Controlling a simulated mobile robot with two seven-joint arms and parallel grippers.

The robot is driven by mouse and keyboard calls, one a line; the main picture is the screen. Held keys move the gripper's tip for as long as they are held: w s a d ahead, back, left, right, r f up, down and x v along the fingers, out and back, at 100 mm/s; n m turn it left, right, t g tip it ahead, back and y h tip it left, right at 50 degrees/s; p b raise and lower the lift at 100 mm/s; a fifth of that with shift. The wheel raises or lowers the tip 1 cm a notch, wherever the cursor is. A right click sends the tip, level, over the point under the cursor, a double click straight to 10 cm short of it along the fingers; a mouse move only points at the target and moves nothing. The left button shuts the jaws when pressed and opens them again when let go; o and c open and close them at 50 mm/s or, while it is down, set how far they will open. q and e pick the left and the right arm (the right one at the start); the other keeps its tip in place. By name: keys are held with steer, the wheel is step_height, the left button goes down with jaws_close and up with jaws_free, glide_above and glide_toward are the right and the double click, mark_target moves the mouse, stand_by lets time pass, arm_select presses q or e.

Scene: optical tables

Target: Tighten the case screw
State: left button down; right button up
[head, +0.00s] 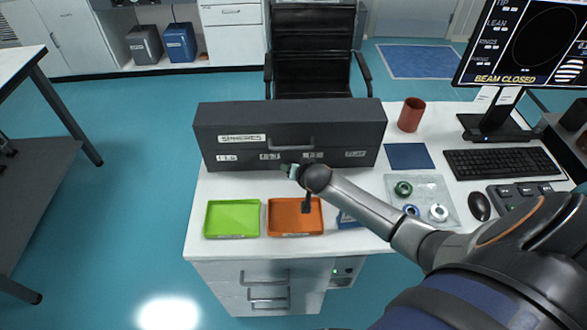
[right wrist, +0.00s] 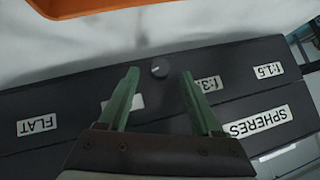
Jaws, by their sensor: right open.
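The case (head: 350,122) is a long dark grey box with a handle and white labels on its front, standing at the back of the white table. In the right wrist view the case (right wrist: 75,100) appears upside down. A small round dark screw head (right wrist: 160,70) sits on its front face between the labels. My right gripper (head: 288,172) is in front of the case's front face. In the right wrist view its green fingers (right wrist: 160,75) are open, one on either side of the screw, with nothing held. The screw cannot be made out in the head view. My left gripper is out of view.
A green tray (head: 232,219) and an orange tray (head: 296,217) lie in front of the case. A clear mat (head: 420,190) with small round parts, a blue pad (head: 409,157), a red cup (head: 411,114), a keyboard (head: 500,163) and a mouse (head: 479,206) are to the right.

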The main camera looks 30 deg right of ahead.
steer(key=shift+x, duration=1.2)
jaws_close()
